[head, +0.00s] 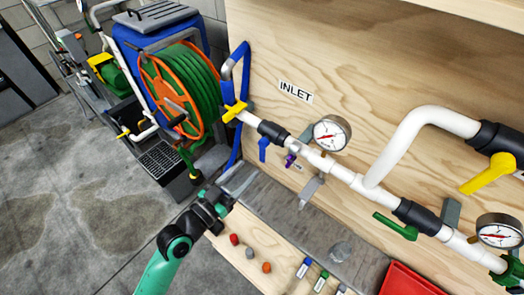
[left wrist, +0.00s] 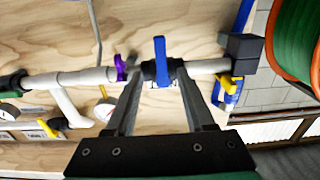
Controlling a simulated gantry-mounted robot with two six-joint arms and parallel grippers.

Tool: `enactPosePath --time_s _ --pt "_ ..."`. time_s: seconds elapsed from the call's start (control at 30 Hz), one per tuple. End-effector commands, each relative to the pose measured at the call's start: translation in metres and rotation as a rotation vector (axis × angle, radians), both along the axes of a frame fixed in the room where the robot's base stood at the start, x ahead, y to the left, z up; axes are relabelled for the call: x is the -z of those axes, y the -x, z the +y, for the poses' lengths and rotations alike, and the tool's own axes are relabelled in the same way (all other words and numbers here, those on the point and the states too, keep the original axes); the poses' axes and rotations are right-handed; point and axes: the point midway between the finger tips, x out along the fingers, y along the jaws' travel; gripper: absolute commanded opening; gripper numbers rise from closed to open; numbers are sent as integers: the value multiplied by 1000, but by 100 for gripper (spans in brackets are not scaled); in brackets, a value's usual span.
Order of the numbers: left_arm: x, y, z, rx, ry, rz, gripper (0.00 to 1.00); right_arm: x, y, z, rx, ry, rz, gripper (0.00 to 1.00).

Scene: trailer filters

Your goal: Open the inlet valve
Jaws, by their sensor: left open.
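The white inlet pipe (head: 312,156) runs along the plywood panel beside the "INLET" label (head: 296,91). A black valve body (head: 272,132) with a blue handle (head: 264,148) sits on it; the handle also shows in the left wrist view (left wrist: 161,62). A yellow handle (head: 234,110) is at the pipe's left end, and a purple one (head: 290,160) is right of the blue one. My left gripper (head: 240,178) is open and empty, below and left of the blue handle and apart from it. In the left wrist view the blue handle lines up between its fingers (left wrist: 160,75).
Pressure gauges (head: 331,133) and a green handle (head: 396,227) are farther right. A hose reel (head: 180,88) stands left of the panel. Below are a grey ledge (head: 300,220), a wooden board (head: 250,243) with small coloured pieces, and a red tray (head: 405,280).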

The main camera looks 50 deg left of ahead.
Motion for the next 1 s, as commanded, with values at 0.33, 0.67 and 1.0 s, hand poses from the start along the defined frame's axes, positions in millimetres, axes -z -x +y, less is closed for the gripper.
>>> enactPosePath --time_s 0.33,0.67,1.0 --pt "0 -71 9 1 0 -2 54 2 0 0 0 0 0 54" --pt "-1 -83 11 0 -1 -1 54 3 0 0 0 0 0 54" --pt "-1 -82 11 0 0 -1 3 3 0 0 0 0 0 54"
